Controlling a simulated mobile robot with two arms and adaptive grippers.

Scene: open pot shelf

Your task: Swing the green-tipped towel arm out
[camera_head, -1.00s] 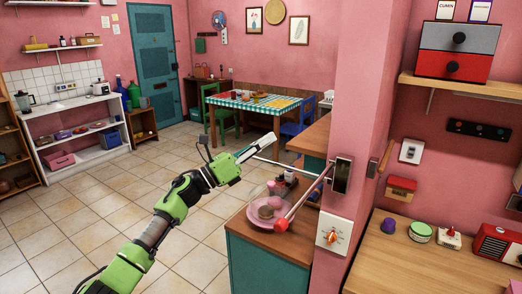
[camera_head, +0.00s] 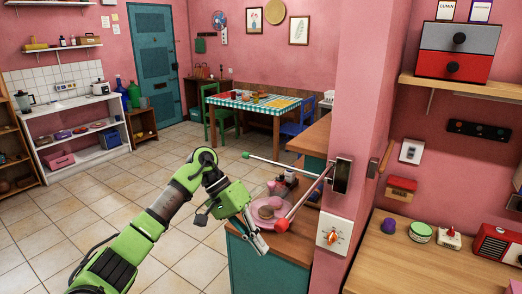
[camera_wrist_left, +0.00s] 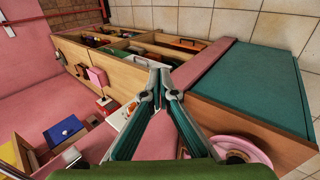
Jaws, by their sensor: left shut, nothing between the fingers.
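The towel rack's dark bracket (camera_head: 341,175) is on the pink pillar. Its thin green-tipped towel arm (camera_head: 283,166) points left over the floor and ends in a green tip (camera_head: 246,155). A second arm with a red tip (camera_head: 282,225) points toward the front left, over the counter. My left gripper (camera_head: 262,248) is shut and empty, pointing down by the counter's left edge. It is below the green tip and apart from it, left of the red tip. In the left wrist view the shut fingers (camera_wrist_left: 161,80) touch nothing I can make out. My right gripper is not in view.
A pink plate (camera_head: 265,212) with food lies on the teal cabinet's wooden counter (camera_head: 290,252), close to my left gripper. The pink pillar (camera_head: 362,110) blocks the right. A wooden worktop (camera_head: 400,262) stands at the right. Tiled floor (camera_head: 120,200) is free at the left.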

